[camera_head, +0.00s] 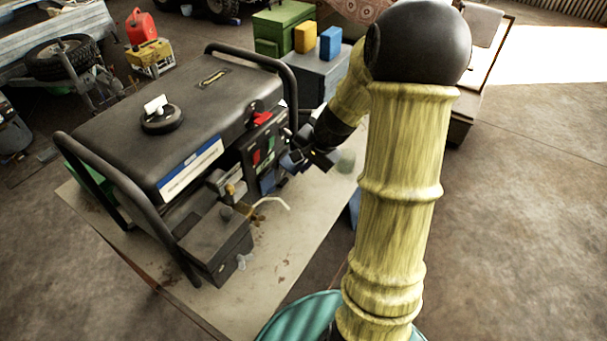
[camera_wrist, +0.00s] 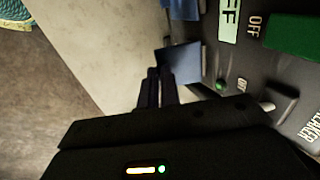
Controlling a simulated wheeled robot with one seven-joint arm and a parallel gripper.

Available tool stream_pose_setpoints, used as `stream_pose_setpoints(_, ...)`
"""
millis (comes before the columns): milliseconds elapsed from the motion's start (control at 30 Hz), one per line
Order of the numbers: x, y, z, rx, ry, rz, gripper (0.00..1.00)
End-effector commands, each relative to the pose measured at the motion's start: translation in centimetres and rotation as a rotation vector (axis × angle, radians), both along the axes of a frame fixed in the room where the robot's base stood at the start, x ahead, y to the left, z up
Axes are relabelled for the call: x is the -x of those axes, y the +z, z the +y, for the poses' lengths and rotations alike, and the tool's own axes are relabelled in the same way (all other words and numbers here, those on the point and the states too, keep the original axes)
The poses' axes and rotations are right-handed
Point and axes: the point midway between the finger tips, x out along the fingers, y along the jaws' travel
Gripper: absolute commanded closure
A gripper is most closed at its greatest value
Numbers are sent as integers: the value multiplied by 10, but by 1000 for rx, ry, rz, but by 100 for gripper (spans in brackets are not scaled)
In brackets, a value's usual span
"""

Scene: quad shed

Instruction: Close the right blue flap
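The generator (camera_head: 190,110) stands on a pale board, and its dark control panel faces toward my arm. In the wrist view two blue flaps stick out from the panel's edge. One blue flap (camera_wrist: 181,63) is right by my fingertips, and the other blue flap (camera_wrist: 184,9) is at the top edge, partly cut off. In the head view a blue flap (camera_head: 268,181) shows low on the panel. My gripper (camera_wrist: 160,72) has its fingers together, with nothing seen between them. Its tips overlap the near flap's edge; contact is unclear. In the head view my gripper (camera_head: 297,160) is beside the panel's right end.
The panel carries a green switch (camera_wrist: 295,37) and a small green button (camera_wrist: 221,85). The generator's black tube frame (camera_head: 293,95) rises close to my wrist. A dark box (camera_head: 215,245) juts out at the front left. The pale board (camera_head: 265,255) is mostly clear in front.

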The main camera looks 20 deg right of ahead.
Motion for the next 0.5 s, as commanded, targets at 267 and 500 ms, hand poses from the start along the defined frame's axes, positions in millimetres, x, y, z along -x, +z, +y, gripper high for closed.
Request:
stream_pose_setpoints(267,1,-15,-2,-52,-3,-83,100)
stream_pose_setpoints(500,1,-21,-1,-99,-1,-154,100)
